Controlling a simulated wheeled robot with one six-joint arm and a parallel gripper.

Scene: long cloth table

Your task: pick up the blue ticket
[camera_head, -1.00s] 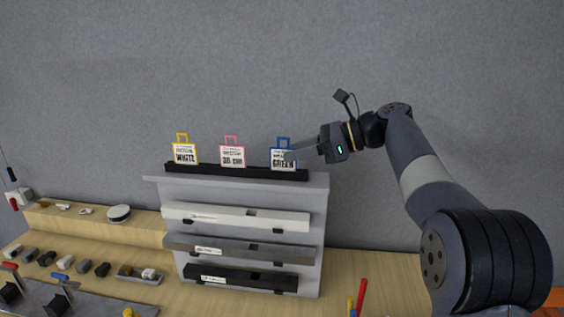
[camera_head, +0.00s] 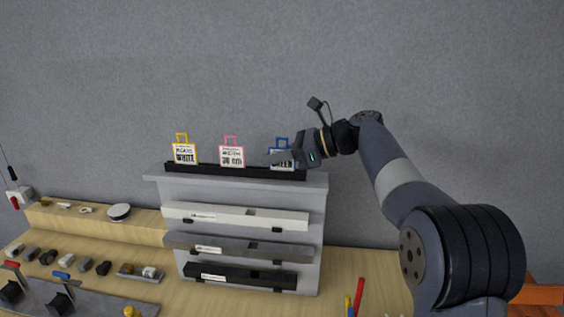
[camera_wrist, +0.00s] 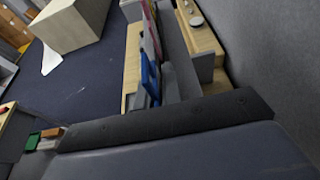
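The blue ticket (camera_head: 282,141) stands upright at the right end of a black holder on top of a grey rack. My gripper (camera_head: 277,158) is in front of its card and covers much of it; the blue handle shows above. In the wrist view the blue ticket (camera_wrist: 150,74) is seen nearly edge-on, just beyond the dark body of my gripper. I cannot tell whether the fingers touch the ticket or how far apart they are.
A pink ticket (camera_head: 231,153) and a yellow ticket (camera_head: 185,150) stand to the left in the same black holder (camera_head: 208,171). The grey rack (camera_head: 316,215) carries long white, grey and black bars below. A grey wall (camera_head: 400,60) is behind.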

